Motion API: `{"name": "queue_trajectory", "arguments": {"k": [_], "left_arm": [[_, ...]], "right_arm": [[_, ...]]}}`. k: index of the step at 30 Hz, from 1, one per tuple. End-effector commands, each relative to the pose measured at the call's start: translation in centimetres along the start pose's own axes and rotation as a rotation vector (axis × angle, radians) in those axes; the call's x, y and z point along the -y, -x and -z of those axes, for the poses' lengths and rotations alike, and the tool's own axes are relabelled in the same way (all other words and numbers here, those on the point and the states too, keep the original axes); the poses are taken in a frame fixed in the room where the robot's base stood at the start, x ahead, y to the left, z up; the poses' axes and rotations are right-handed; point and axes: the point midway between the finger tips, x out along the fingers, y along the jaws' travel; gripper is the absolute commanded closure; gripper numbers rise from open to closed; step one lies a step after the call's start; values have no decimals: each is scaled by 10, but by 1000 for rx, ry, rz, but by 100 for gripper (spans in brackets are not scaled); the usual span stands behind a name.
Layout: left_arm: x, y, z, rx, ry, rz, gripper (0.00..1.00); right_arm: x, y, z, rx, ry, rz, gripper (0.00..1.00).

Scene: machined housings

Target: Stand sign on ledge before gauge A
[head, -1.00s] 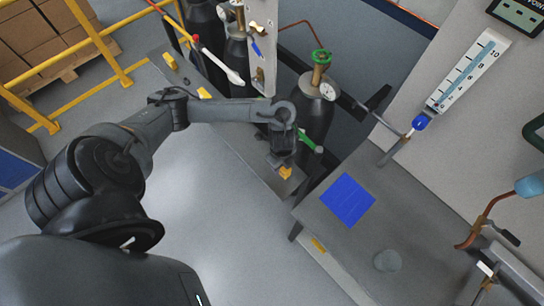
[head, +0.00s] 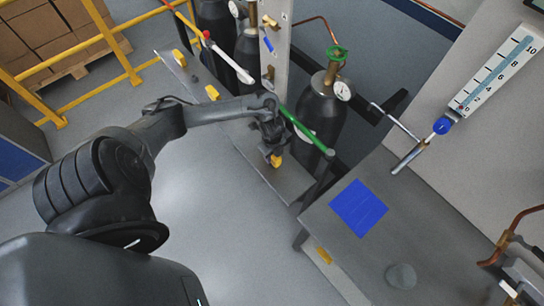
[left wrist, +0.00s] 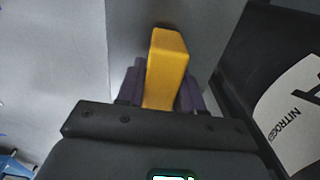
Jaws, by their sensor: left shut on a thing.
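My left gripper (head: 274,156) is over the grey ledge (head: 297,184), shut on a small yellow piece (head: 277,161), perhaps the sign. In the left wrist view this yellow piece (left wrist: 167,68) stands up between the dark purple fingers (left wrist: 160,88); its lower part is hidden. I cannot tell whether it touches the ledge. Behind the gripper is a dark gas cylinder (head: 318,112) with a round white gauge (head: 343,90). In the left wrist view a white label (left wrist: 295,110) reads NITROGEN, with a large letter, possibly A, cut off by the frame edge. My right gripper is not in view.
A green bar (head: 306,134) slants close beside the gripper. Other yellow pieces (head: 212,92) sit farther along the ledge, near a white bar with a red end (head: 229,58). A grey table (head: 330,222) with a blue square (head: 358,208) and a grey disc (head: 401,276) is right.

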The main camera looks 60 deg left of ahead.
Motion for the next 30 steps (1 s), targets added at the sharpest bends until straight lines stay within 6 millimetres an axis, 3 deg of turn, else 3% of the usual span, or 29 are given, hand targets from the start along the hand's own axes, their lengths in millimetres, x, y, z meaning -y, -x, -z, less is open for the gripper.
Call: {"name": "queue_trajectory", "arguments": {"k": [3, 16, 17, 21, 30], "left_arm": [[0, -10, 0, 0, 0, -1, 95], [0, -15, 0, 1, 0, 0, 95], [0, -14, 0, 1, 0, 0, 61], [0, -14, 0, 1, -1, 0, 40], [0, -13, 0, 1, 0, 0, 38]], "right_arm": [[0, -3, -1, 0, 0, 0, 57], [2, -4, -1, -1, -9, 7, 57], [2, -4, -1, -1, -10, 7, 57], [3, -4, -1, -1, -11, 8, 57], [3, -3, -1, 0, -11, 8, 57]]}}
